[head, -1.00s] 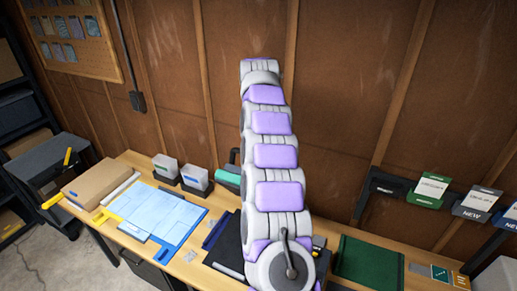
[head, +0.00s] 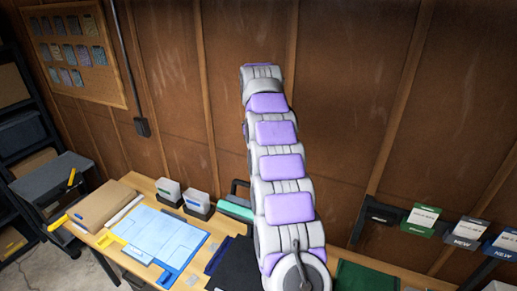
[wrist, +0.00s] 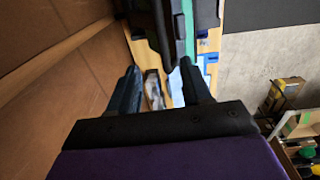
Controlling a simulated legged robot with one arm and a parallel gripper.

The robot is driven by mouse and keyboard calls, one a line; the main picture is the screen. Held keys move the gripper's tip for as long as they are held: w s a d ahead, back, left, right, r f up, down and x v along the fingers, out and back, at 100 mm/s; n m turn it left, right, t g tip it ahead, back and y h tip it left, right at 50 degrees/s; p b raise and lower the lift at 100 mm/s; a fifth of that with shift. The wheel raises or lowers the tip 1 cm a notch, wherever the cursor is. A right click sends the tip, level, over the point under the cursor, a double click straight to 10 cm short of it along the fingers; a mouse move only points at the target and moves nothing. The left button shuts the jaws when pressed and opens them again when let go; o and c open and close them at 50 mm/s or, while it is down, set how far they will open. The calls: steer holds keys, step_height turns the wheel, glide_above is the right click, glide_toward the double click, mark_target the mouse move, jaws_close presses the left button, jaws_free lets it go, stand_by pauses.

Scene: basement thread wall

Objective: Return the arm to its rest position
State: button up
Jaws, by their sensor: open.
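My arm, purple and grey, rises from the bottom of the head view in front of the workbench (head: 215,230). Its far end points up toward the wooden wall, and no gripper fingers show there. In the wrist view my gripper (wrist: 158,85) shows two dark fingers set apart, with nothing held between them. The bench top and a teal-green thing (wrist: 189,30) lie beyond the fingers. The part of the bench behind my arm is hidden in the head view.
On the bench are a light blue sheet (head: 163,232), a cardboard box (head: 105,205), two small card holders (head: 197,202) and a dark green mat (head: 365,277). Labelled boxes (head: 466,233) hang on the wall at right. Dark shelving (head: 20,130) stands at left.

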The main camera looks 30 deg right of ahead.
stand_by(0.6)
steer(key=s+a+f+m+g+b, duration=0.1)
steer(key=s+a+f+m+b, duration=0.1)
steer(key=s+a+f+b, duration=0.45)
steer(key=s+a+f+m+b, duration=0.1)
steer(key=s+a+f+b, duration=0.2)
steer(key=s+a+b, duration=0.55)
steer(key=s+a+f+m+b, duration=0.1)
steer(key=s+a+f+b, duration=0.1)
steer(key=s+f, duration=0.5)
steer(key=s+a+f+m+b, duration=0.1)
steer(key=s+a+f+b, duration=0.2)
steer(key=s, duration=1.1)
steer(key=s+a+f+m+g+b, duration=0.1)
steer(key=s+f+b, duration=0.4)
steer(key=s+f, duration=0.5)
step_height(320, 180, down, 2)
steer(key=shift+s+a+f+m, duration=0.1)
steer(key=shift+s+a+m, duration=0.15)
steer(key=shift+a+m, duration=0.55)
steer(key=shift+w+a, duration=0.1)
